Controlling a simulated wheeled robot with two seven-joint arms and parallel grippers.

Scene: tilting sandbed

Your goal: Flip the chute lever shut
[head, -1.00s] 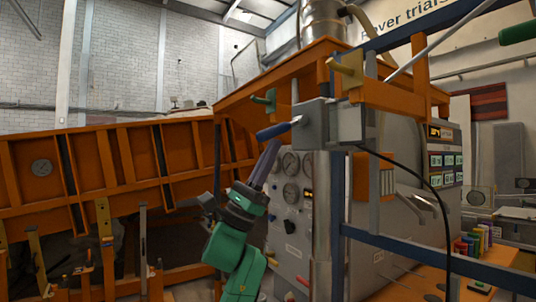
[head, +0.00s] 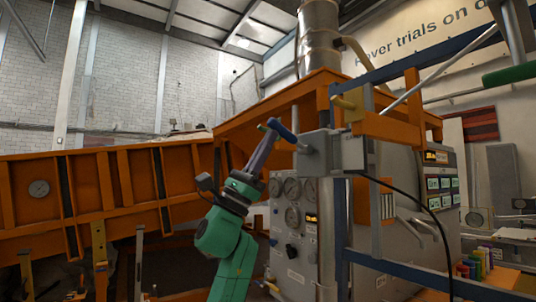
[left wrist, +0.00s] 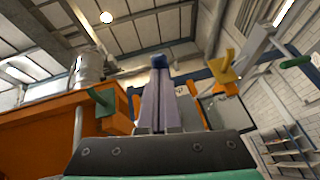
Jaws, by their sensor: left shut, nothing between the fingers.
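The chute lever has a blue handle (head: 283,131) that runs up and left from the grey box (head: 318,152) on the orange frame. My left gripper (head: 269,138) is shut with nothing between its fingers. Its tips are up against or just under the outer part of the handle; I cannot tell whether they touch. In the left wrist view the shut fingers (left wrist: 160,95) point up, with the blue handle end (left wrist: 158,61) just beyond their tips. My right gripper is not in view.
A gauge panel (head: 292,238) stands below the lever. A black cable (head: 432,205) hangs to the right.

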